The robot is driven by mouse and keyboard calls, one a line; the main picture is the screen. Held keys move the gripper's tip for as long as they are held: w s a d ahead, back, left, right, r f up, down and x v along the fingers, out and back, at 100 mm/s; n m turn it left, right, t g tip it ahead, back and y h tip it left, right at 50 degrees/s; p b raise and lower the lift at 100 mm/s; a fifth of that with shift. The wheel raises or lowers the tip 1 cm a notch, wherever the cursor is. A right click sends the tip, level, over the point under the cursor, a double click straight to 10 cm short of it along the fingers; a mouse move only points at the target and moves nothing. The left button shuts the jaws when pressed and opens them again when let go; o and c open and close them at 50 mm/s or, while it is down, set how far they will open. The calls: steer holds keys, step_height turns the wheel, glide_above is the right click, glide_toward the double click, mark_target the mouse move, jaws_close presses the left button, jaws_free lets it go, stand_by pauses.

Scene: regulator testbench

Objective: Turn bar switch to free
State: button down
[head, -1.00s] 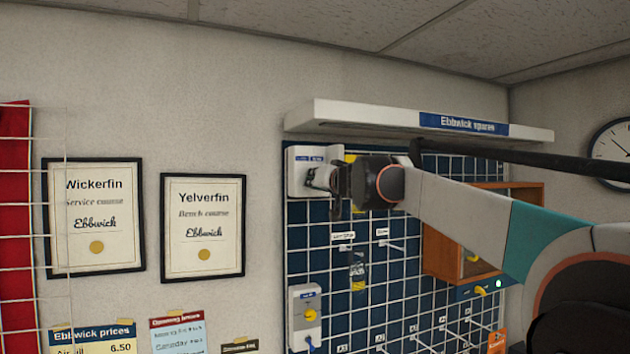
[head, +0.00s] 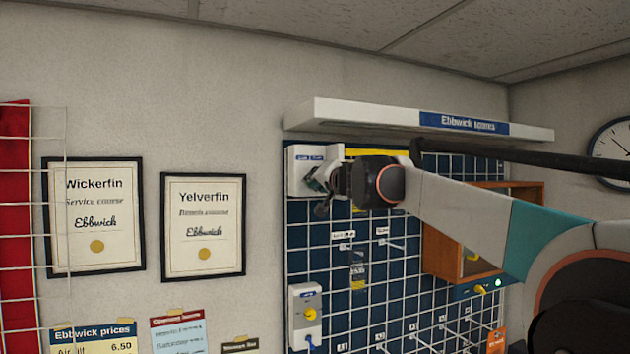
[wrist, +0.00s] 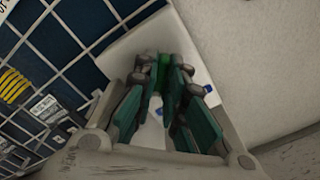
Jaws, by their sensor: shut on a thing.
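The switch box (head: 296,178) is a white unit at the top left of the blue pegboard, with two small blue labels along its top that are too small to read surely. My gripper (head: 319,184) is at the box's front, tilted. In the wrist view its green-padded fingers (wrist: 165,68) are closed together against the white box (wrist: 133,52). A green piece, seemingly the bar switch (wrist: 166,82), shows between the fingertips. Most of the switch is hidden by the fingers, so its exact angle cannot be told. A small blue label shows beside the fingers.
A white shelf (head: 380,120) juts out just above the box and my arm. A second white box with a yellow knob (head: 310,314) is lower on the pegboard. An open wooden box (head: 437,246) is mounted below my arm. Framed certificates hang on the left wall.

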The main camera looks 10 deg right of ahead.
steer(key=c, duration=1.7)
jaws_free()
steer(key=shift+o, duration=0.2)
